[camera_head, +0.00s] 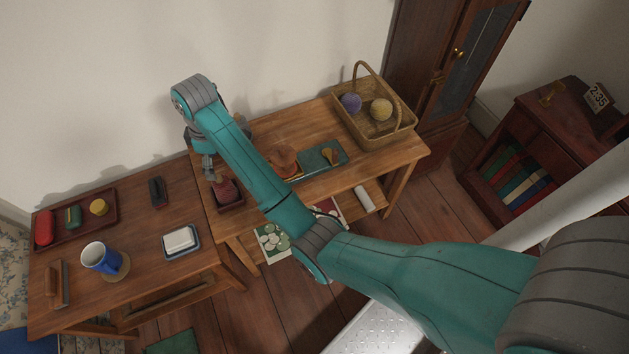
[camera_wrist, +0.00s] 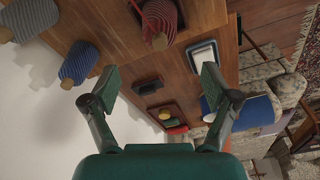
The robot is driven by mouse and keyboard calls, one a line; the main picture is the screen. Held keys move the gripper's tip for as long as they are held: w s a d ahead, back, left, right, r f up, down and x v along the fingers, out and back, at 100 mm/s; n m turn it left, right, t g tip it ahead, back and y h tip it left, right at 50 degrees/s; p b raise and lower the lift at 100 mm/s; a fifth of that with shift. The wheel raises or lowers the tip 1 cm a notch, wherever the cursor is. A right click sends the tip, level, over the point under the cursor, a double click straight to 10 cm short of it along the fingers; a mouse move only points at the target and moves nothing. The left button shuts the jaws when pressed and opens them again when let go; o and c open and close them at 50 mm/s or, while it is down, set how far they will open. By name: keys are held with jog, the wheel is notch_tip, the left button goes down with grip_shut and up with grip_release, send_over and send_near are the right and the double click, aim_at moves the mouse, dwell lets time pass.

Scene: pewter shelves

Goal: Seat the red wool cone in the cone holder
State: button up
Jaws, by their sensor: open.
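The red wool cone (camera_head: 225,189) stands in a small dark square tray (camera_head: 236,207) at the left end of the right-hand table. In the wrist view the ribbed red cone (camera_wrist: 161,14) shows at the top, its wooden tip towards me. My gripper (camera_head: 208,171) is above and beside the red cone, apart from it. In the wrist view my gripper (camera_wrist: 160,86) is open with nothing between its fingers. I cannot make out the cone holder for certain.
A wicker basket (camera_head: 356,129) with balls stands at the right end. The wall is close behind the arm. My arm hides part of the right table.

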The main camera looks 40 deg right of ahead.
aim_at(230, 184)
jog(key=shift+m+t, duration=0.5)
jog(key=shift+t, duration=0.1)
jog(key=s+f, duration=0.1)
jog(key=f, duration=0.1)
jog(key=s+f, duration=0.1)
jog(key=f, duration=0.2)
jog(key=s+f, duration=0.2)
jog(key=shift+d+f, duration=0.2)
jog(key=shift+f, duration=0.2)
jog(key=shift+m+t, duration=0.7)
jog(key=shift+t, duration=0.2)
jog(key=s+f, duration=0.5)
jog(key=f, duration=0.1)
jog(key=shift+s+d+f, duration=0.25)
jog(key=shift+s+f, duration=0.05)
jog(key=shift+s, duration=0.1)
jog(key=s+d+f+m+t, duration=0.2)
jog(key=s+m+t, duration=0.25)
jog(key=s, duration=1.75)
jog(key=s+r+m+t+h, duration=0.1)
jog(key=s+r+m+t, duration=0.2)
jog(key=s+r, duration=1.6)
notch_tip(230, 184, up, 3)
jog(key=d+t, duration=0.1)
jog(key=t, duration=0.2)
